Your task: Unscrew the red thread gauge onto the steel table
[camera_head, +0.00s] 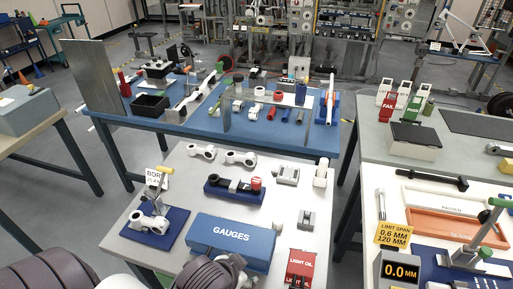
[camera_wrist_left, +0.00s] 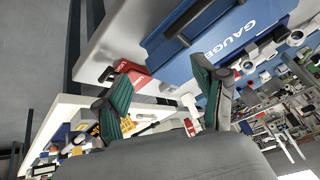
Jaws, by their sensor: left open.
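A small red cylinder (camera_head: 256,184), which looks like the red thread gauge, sits at the right end of a dark part in a blue fixture (camera_head: 222,196) on the pale steel table (camera_head: 320,215). It looks screwed on or seated there, but is too small to tell. My left gripper (camera_wrist_left: 161,76) shows in the left wrist view with its two green-padded fingers wide apart and nothing between them. The blue GAUGES box (camera_wrist_left: 205,40) and a red box are beyond the fingers. The head view shows only dark arm parts at the bottom, no fingertips. My right gripper is not in view.
The GAUGES box (camera_head: 232,237) stands in front of the fixture, with a red LIGHT OIL box (camera_head: 301,263) to its right. A bore stand on a blue base (camera_head: 160,228) is at left. White castings (camera_head: 240,158) lie behind.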

